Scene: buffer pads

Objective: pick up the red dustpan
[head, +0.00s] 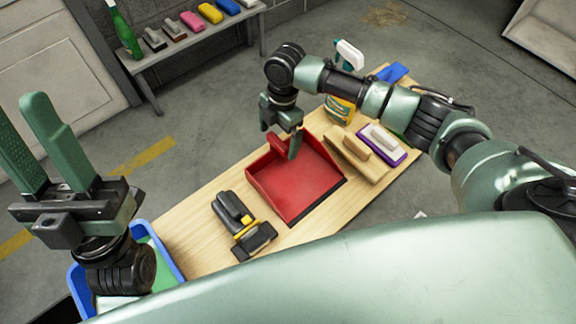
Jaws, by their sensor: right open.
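The red dustpan (300,190) lies on the wooden table (200,213) near its middle, with its dark front lip toward the lower right. My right gripper (281,138) is open at the dustpan's far edge, with one finger in front of the rear wall in this view. It hides part of that edge, and I cannot tell whether it touches; no handle can be made out. My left gripper (22,108) is at the far left, open and empty, fingers pointing up, well away from the dustpan.
A black and yellow tool (243,226) lies just left of the dustpan. A wooden-backed block (354,156) and a purple-edged float (382,142) lie close on its right. A yellow container (340,109) and spray bottle (348,54) stand behind. A blue bin (172,264) is at lower left.

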